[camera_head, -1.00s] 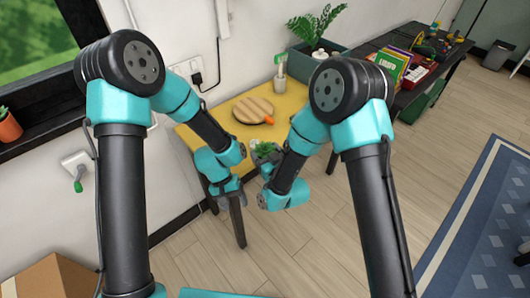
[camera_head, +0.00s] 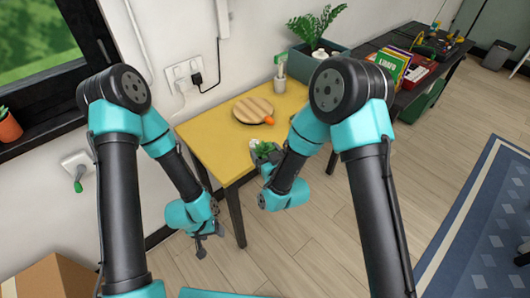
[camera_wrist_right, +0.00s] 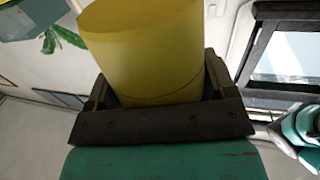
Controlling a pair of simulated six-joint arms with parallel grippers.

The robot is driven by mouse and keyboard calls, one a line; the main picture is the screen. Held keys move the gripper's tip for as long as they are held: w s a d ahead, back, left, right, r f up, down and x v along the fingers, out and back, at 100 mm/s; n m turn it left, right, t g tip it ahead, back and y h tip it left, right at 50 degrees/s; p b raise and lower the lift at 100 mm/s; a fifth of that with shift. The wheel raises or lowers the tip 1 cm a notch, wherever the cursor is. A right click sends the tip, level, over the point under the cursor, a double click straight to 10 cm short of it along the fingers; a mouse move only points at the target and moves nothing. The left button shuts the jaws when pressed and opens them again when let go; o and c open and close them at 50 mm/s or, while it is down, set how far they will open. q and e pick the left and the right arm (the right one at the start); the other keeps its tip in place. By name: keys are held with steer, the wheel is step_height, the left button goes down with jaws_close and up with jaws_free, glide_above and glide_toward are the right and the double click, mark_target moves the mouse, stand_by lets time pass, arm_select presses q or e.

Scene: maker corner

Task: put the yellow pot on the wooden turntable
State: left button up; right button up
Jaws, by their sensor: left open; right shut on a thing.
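The wooden turntable (camera_head: 253,110) is a round, striped wooden disc on the yellow table. The yellow pot (camera_wrist_right: 147,45) fills the middle of the right wrist view, between the jaws of my right gripper (camera_wrist_right: 160,90), which is shut on it. In the head view my right gripper (camera_head: 265,155) is at the table's front edge, short of the turntable; green leaves (camera_head: 266,148) show there, and the yellow of the pot is hidden. My left gripper (camera_head: 209,242) is open and empty, low beside the table's front left.
An orange object (camera_head: 269,120) sits at the turntable's right edge. A cup-like holder (camera_head: 280,82) stands behind on the yellow table (camera_head: 215,145). A planter (camera_head: 300,65) is at the back right. The table's left part is clear.

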steer(key=w+d+f+m+t+h, duration=0.1)
steer(key=w+d+f+m+h, duration=0.1)
steer(key=d+f+h, duration=0.3)
steer(key=w+d+f+m+t+h, duration=0.2)
steer(key=d+f+m+h, duration=0.2)
steer(key=d+f, duration=1)
steer(key=d, duration=0.7)
steer(key=shift+d+m+h, duration=0.25)
steer(key=shift+m+h, duration=0.05)
steer(key=shift+h, duration=0.1)
steer(key=shift+a, duration=0.1)
steer(key=s+a+r+n+g+y, duration=0.2)
steer(key=a+r+n+y, duration=0.2)
steer(key=a+r, duration=0.3)
steer(key=s+a+r+n+g+y, duration=0.2)
steer(key=a+r+n+y, duration=0.2)
steer(key=r, duration=1)
steer(key=a+y, duration=0.3)
steer(key=a, duration=0.1)
steer(key=shift+a+y, duration=0.15)
steer(key=shift+y, duration=0.15)
